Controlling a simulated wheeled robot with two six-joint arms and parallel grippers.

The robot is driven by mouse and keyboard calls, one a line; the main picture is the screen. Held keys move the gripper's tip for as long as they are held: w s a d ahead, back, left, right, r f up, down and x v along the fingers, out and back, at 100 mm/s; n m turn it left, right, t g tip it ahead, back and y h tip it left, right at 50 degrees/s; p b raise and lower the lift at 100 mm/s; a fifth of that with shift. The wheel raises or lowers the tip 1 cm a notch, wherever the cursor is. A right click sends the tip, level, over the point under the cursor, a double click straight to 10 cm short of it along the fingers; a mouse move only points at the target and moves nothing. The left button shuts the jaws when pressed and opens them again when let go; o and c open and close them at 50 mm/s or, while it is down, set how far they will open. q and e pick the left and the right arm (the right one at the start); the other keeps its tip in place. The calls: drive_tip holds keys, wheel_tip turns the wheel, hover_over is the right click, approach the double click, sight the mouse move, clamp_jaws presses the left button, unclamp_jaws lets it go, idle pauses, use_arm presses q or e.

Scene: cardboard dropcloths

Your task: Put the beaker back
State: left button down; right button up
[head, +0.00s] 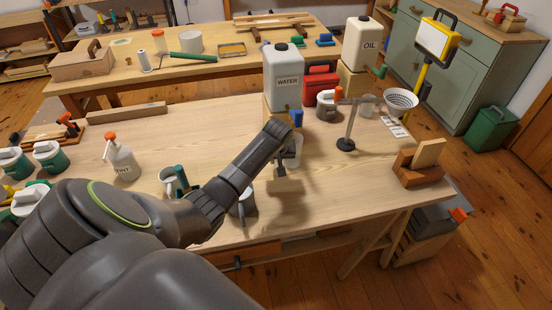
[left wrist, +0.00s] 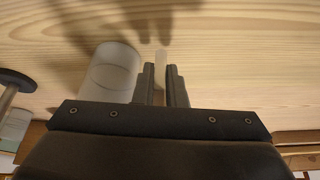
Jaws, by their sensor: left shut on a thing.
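The clear beaker (head: 293,154) is partly hidden behind my left wrist in the head view, in front of the WATER container. In the left wrist view it is a translucent cylinder (left wrist: 110,72) just left of my fingers. My left gripper (head: 281,172) points down at the worktable (head: 330,190). In the left wrist view its fingers (left wrist: 162,80) are close together around a thin pale strip, which looks like the beaker's handle. I cannot tell whether the beaker's base touches the table. My right gripper is not in view.
The WATER container (head: 285,68) on its wooden block stands just behind. A metal stand (head: 348,142) with a dark round base is to the right, with a white funnel (head: 400,100) beyond.

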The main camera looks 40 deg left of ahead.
use_arm(q)
drive_tip(key=c, duration=1.5)
unclamp_jaws()
drive_tip(key=v, duration=1.2)
drive_tip(key=shift+r, duration=0.1)
